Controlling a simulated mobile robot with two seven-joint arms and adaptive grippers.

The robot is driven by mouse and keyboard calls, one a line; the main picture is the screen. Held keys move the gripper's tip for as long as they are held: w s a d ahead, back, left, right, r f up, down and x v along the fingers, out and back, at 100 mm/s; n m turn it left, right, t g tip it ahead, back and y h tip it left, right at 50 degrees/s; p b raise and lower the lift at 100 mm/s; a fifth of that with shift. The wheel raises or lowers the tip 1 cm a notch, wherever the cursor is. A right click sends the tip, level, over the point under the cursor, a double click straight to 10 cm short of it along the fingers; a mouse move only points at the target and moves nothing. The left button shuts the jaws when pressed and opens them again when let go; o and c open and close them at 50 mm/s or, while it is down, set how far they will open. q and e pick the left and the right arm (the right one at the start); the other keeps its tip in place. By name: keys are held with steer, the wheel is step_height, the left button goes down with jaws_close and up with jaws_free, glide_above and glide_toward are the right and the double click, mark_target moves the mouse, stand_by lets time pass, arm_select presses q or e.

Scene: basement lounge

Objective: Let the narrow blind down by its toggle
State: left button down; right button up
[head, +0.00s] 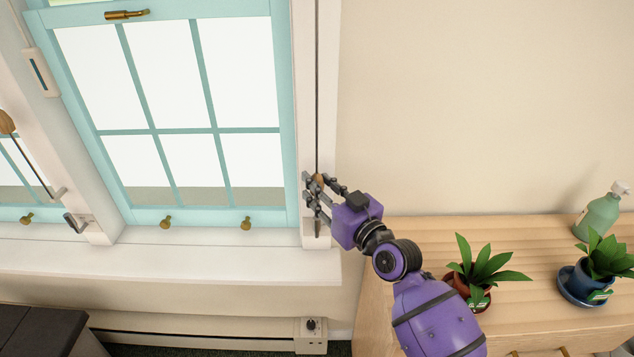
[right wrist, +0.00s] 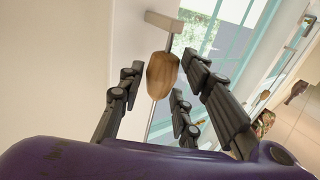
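A brown wooden toggle (head: 318,180) hangs on a thin cord (head: 318,90) that runs down the white trim at the window's right side. My right gripper (head: 318,190) is at the toggle, its fingers pointing left. In the right wrist view the toggle (right wrist: 162,74) lies between the spread fingertips (right wrist: 162,82), with a gap on the left and little or none on the right. The fingers are open around it; I cannot tell whether one touches it. The blind itself cannot be made out. My left gripper is out of view.
Another wooden toggle (head: 6,122) hangs at the far left, its cord slanting down near a cleat (head: 75,222). A wooden cabinet (head: 400,290) under my right arm bears two potted plants (head: 487,262) (head: 603,258) and a green pump bottle (head: 601,214). The wall above it is bare.

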steer(key=shift+w+a, duration=0.3)
steer(key=shift+w, duration=0.15)
steer(key=shift+w+a, duration=0.1)
steer(key=shift+w, duration=0.05)
steer(key=c, duration=0.8)
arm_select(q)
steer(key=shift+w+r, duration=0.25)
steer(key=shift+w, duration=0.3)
arm_select(e)
jaws_close()
